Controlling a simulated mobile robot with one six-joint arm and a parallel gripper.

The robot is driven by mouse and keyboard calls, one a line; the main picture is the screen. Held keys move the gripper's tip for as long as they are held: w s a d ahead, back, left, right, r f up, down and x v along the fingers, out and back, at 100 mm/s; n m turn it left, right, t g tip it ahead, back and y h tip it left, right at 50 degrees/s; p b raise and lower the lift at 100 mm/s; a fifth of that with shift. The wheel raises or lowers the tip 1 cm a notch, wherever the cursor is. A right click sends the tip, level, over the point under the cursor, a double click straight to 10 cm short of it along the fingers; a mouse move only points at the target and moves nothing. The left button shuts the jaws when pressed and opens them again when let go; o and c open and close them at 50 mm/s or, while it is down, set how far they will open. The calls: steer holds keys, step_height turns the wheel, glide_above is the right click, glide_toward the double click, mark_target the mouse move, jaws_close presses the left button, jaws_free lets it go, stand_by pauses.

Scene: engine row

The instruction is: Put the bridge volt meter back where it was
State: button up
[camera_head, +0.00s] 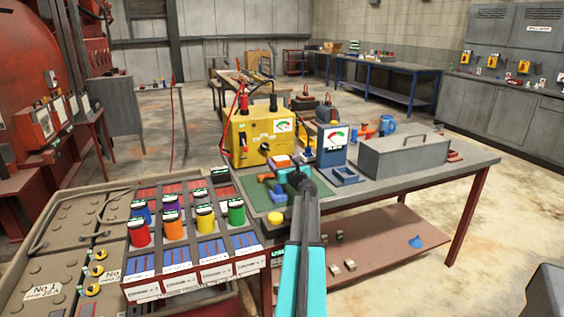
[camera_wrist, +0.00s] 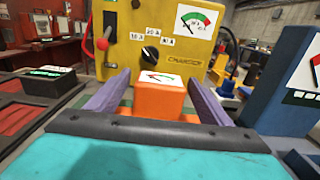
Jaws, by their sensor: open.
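A small orange block with a white needle dial on top, likely the bridge volt meter (camera_wrist: 160,100), sits between my gripper's fingers. In the head view this orange meter (camera_head: 281,161) shows at the back of the green mat (camera_head: 250,191), in front of the yellow charger. My gripper (camera_wrist: 157,80) is open, one purple finger on each side of the meter, with a visible gap on both sides. In the head view my gripper (camera_head: 291,176) is low over the mat and partly hides what lies there. The meter's underside is hidden.
The yellow charger (camera_head: 253,139) stands close behind. A blue dial meter (camera_head: 335,137) and a grey toolbox (camera_head: 403,156) stand to the right. A rack of coloured jars (camera_head: 174,226) and a dark box with a green label (camera_wrist: 45,86) are at the left. The bench's front right is clear.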

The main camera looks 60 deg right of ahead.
steer(key=b+v, duration=0.1)
steer(key=v, duration=0.9)
steer(key=shift+a, duration=0.1)
steer(key=shift+s+a, duration=0.3)
steer(key=shift+s, duration=0.2)
stand_by(0.6)
